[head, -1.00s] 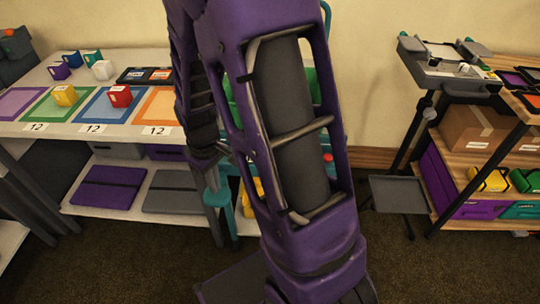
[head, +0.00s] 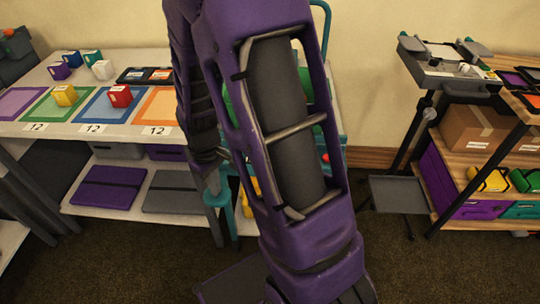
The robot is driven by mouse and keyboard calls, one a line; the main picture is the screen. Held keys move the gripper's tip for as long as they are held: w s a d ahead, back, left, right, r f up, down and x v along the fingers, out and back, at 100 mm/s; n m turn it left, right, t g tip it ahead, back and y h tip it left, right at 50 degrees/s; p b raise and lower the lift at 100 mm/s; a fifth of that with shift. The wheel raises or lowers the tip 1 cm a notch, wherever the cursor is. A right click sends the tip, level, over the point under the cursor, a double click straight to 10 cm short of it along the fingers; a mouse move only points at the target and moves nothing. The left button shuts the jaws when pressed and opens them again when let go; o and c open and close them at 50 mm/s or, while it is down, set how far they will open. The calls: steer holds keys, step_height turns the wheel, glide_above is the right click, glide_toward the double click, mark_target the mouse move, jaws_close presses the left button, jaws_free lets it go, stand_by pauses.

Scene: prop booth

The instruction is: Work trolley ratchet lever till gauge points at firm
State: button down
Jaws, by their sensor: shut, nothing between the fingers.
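A teal trolley stands mostly behind my purple arm in the head view. Its curved handle (head: 327,22) shows at the top and its left post (head: 219,200) shows lower down. A small red part (head: 325,158) shows at the arm's right edge; I cannot tell whether it belongs to the lever. The ratchet lever and the gauge cannot be made out, so the gauge's reading is not visible. My gripper is outside the picture.
A long table (head: 60,131) on the left holds coloured mats and small blocks. Its lower shelf (head: 125,203) carries flat cases. On the right are a grey stand (head: 445,68) and a wooden shelf unit (head: 470,160) with a cardboard box (head: 473,125). Carpet (head: 110,270) is clear in front.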

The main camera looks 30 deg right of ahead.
mark_target(218, 197)
steer(key=shift+s+f, duration=0.1)
steer(key=shift+f, duration=2)
step_height(218, 197, up, 9)
steer(key=p, duration=0.7)
steer(key=shift+r, duration=0.15)
step_height(218, 197, down, 4)
steer(key=b, duration=0.5)
steer(key=shift+r, duration=0.1)
stand_by(2.1)
